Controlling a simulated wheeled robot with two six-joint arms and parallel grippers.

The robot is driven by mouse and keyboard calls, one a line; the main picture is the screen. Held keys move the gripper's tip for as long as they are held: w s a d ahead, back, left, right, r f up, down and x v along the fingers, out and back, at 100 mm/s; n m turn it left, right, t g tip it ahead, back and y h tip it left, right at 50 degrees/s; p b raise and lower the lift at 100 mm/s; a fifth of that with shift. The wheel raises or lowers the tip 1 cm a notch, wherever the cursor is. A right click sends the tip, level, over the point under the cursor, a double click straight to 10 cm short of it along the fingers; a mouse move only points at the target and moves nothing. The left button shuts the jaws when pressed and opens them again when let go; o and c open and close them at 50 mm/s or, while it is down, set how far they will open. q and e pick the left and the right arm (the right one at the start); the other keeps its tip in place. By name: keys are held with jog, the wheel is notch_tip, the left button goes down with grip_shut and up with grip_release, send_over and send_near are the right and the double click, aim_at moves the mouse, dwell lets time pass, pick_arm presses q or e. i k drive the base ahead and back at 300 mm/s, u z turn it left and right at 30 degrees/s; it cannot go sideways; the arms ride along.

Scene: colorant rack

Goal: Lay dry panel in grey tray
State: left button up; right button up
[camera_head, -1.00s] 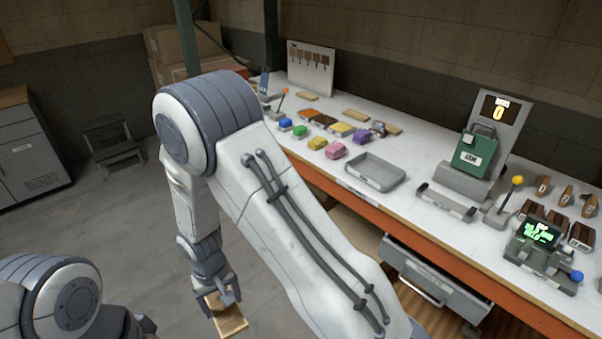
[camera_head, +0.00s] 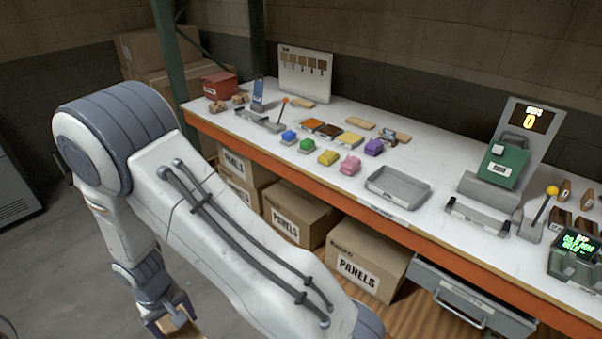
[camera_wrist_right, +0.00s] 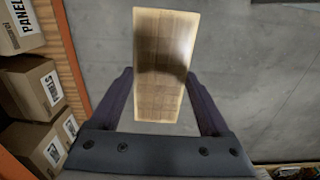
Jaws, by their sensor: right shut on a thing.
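The grey tray (camera_head: 399,184) lies on the white bench near its front edge, and it looks empty. My right gripper (camera_head: 172,322) hangs low over the floor, left of the bench and well apart from the tray. It is shut on a light wooden panel (camera_wrist_right: 165,60), which sticks out past the fingertips in the right wrist view. The panel has a broad dark patch, perhaps shadow, across its middle. In the head view only a bit of the panel (camera_head: 180,327) shows at the bottom edge. My left gripper is out of view.
Coloured blocks, including a pink one (camera_head: 349,165), and flat panels (camera_head: 350,138) lie left of the tray. A lever with an orange knob (camera_head: 284,100) stands further left. A green device (camera_head: 503,165) stands right. Cardboard boxes (camera_head: 367,268) and a drawer (camera_head: 470,300) sit under the orange bench edge.

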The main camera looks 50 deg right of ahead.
aim_at(397, 190)
jog(key=i, duration=2.95)
jog(key=z, duration=3.1)
